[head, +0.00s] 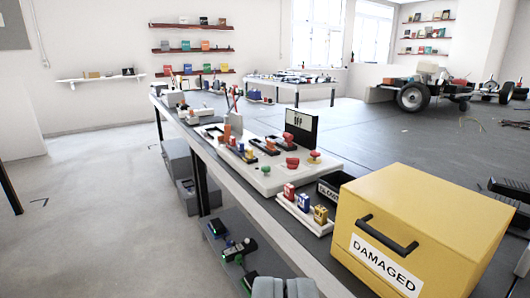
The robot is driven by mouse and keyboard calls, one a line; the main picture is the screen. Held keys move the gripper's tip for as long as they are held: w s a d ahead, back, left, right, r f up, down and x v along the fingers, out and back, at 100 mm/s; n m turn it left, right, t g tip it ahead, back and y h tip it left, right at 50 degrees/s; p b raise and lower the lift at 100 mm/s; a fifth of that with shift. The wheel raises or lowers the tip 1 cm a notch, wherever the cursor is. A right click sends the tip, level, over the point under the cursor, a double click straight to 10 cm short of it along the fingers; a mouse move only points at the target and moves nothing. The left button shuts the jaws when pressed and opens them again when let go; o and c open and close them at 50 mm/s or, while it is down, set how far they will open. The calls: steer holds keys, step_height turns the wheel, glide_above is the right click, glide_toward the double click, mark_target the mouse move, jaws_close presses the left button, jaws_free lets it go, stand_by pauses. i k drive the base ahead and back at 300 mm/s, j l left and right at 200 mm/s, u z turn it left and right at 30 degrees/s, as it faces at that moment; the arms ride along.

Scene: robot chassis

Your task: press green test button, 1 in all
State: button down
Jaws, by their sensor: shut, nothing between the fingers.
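A small green button (266,170) sits on a white panel (252,181) on the long grey bench, near the bench's left edge. Red mushroom-shaped buttons (292,163) stand just to its right on the same panel. A dark sign reading "OFF" (300,128) stands upright behind them. My gripper (284,287) shows only in part at the bottom edge of the picture, as two grey rounded pieces side by side. It is shut and empty, and well apart from the green button.
A yellow box labelled "DAMAGED" (430,215) with a black handle stands at the front right of the bench. A white tray of small coloured blocks (312,224) and a black bin (330,187) lie between it and the panel. Open floor (95,220) lies on the left.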

mark_target(266, 170)
steer(key=i+j, duration=0.15)
steer(key=i, duration=0.35)
steer(key=i+j, duration=0.15)
steer(key=i, duration=0.35)
steer(key=z, duration=0.05)
